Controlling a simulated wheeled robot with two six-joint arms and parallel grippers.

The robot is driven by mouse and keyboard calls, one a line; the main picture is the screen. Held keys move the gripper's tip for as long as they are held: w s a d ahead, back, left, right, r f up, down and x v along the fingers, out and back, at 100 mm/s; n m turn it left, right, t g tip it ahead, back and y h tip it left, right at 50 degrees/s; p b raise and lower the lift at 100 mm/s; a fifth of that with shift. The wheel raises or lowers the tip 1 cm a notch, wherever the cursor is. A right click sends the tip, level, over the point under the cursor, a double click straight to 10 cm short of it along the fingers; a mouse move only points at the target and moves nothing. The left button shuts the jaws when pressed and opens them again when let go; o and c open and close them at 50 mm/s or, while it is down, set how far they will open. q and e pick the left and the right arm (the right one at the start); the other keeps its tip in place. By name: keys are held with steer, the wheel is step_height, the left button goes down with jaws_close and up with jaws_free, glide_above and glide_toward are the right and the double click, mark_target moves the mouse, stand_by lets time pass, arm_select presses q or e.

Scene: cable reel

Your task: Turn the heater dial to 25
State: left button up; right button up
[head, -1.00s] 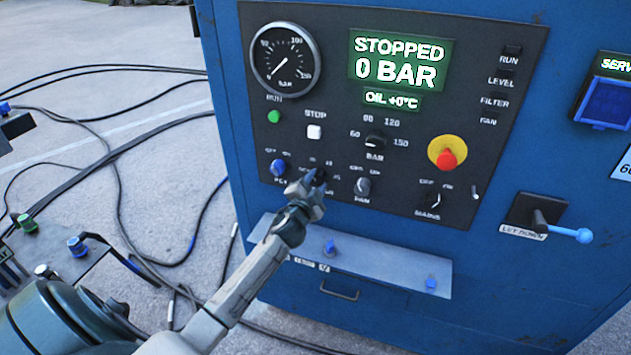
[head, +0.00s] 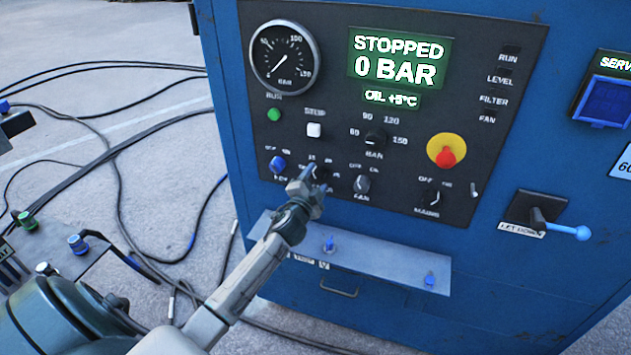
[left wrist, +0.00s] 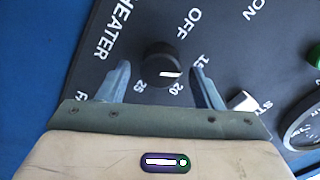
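The heater dial (left wrist: 160,65) is a round black knob with a white pointer mark, set in the dark control panel (left wrist: 250,60). Around it are the labels OFF, 15, 20 and 25. The mark looks turned toward the side between 15 and 20; the exact setting is hard to tell. My left gripper (left wrist: 163,84) is open, with one finger on each side of the dial and a gap to it on both sides. In the head view the left gripper (head: 309,189) is in front of the dial (head: 322,172), which is partly hidden. My right gripper is not in view.
The screen (head: 399,58) reads STOPPED, 0 BAR, oil +5°C. A blue knob (head: 277,164) and the fan knob (head: 361,184) flank the dial closely. A red emergency button (head: 446,156) is farther right. A metal ledge (head: 385,270) juts out below the panel.

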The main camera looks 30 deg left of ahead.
arm_select(q)
steer(key=b+v, duration=0.3)
steer(key=v, duration=0.8)
steer(key=shift+b, duration=0.3)
